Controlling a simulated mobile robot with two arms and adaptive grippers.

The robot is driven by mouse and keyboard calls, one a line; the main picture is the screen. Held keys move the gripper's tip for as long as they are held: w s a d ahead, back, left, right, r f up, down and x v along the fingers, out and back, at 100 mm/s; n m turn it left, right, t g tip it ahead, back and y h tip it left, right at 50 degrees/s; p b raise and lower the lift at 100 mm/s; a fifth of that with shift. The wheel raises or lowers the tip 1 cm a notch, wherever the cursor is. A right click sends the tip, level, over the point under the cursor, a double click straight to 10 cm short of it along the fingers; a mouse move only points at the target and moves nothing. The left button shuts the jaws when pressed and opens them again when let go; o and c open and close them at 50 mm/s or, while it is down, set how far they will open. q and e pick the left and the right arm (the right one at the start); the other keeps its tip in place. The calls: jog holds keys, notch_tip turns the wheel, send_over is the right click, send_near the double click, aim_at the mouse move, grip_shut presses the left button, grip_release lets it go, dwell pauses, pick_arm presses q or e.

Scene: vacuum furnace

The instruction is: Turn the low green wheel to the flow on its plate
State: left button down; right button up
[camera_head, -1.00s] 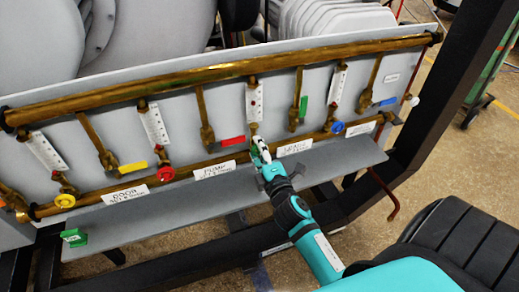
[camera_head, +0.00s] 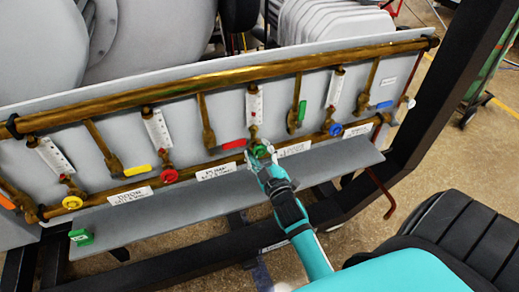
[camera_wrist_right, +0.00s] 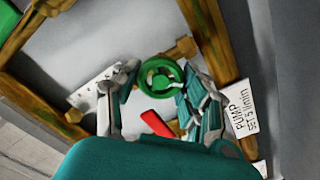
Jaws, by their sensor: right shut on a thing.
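The low green wheel (camera_head: 259,150) sits on the lower brass pipe, below a white flow gauge (camera_head: 254,104). My right gripper (camera_head: 262,153) reaches it from the front and is shut on it. In the right wrist view the green wheel (camera_wrist_right: 160,77) lies between the two fingertips (camera_wrist_right: 160,74), one at each side of its rim. A white plate (camera_head: 215,171) reading PUMP is left of the wheel on the lower pipe. In the wrist view the same plate (camera_wrist_right: 239,107) reads "PUMP SET 5 l/min". My left gripper is not in view.
Along the lower pipe are a yellow wheel (camera_head: 72,203), a red wheel (camera_head: 169,176) and a blue wheel (camera_head: 335,129). A red lever (camera_head: 234,144) and a green lever (camera_head: 302,110) hang nearby. A grey ledge (camera_head: 160,212) runs below the pipe.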

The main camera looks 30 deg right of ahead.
jog(key=shift+m, duration=0.6)
jog(key=o, duration=1.2)
jog(key=v, duration=0.7)
jog(key=shift+s, duration=0.25)
